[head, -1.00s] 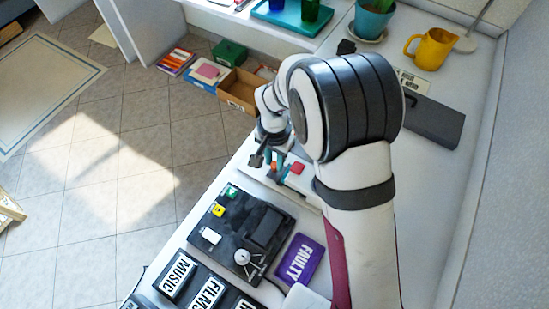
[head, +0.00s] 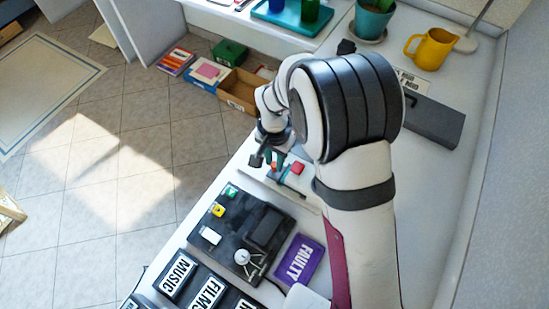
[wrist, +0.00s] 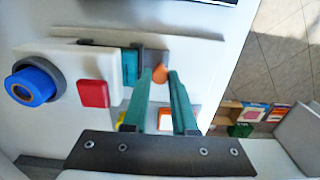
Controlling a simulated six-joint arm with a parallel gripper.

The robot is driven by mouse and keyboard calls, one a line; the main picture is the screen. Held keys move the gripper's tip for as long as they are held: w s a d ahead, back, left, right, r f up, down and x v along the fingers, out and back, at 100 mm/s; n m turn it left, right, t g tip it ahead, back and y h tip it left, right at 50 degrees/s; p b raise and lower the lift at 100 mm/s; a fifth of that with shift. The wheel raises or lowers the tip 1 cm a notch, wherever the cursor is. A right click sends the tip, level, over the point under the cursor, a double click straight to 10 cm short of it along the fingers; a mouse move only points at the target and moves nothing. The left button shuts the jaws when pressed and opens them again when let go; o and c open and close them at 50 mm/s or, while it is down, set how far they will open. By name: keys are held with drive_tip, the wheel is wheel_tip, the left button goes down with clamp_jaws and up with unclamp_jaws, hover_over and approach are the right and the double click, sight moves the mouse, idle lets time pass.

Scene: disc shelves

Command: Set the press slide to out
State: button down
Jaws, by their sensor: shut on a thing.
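The press (wrist: 55,58) is a white panel with a grey slide track, seen in the wrist view. An orange knob (wrist: 159,74) stands on the grey part of the track, beside a teal block (wrist: 130,66). My gripper (wrist: 163,76) has teal fingers, shut on the orange knob with one fingertip on each side. In the head view my gripper (head: 275,160) is at the press on the bench, partly hidden by my arm. Part of the slide is hidden behind the fingers.
Beside the slide are a red square (wrist: 93,94) and a blue round piece (wrist: 33,86). In the head view, a black panel (head: 240,232), a purple FAULTY case (head: 299,259) and labelled bins (head: 205,291) stand nearer. Open floor lies left of the bench.

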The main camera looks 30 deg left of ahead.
drive_tip(key=a, duration=0.8)
drive_tip(key=shift+a, duration=0.1)
drive_tip(key=c, duration=1)
unclamp_jaws()
drive_tip(key=shift+r, duration=0.1)
wheel_tip(320, 180, up, 16)
drive_tip(key=shift+f, duration=0.15)
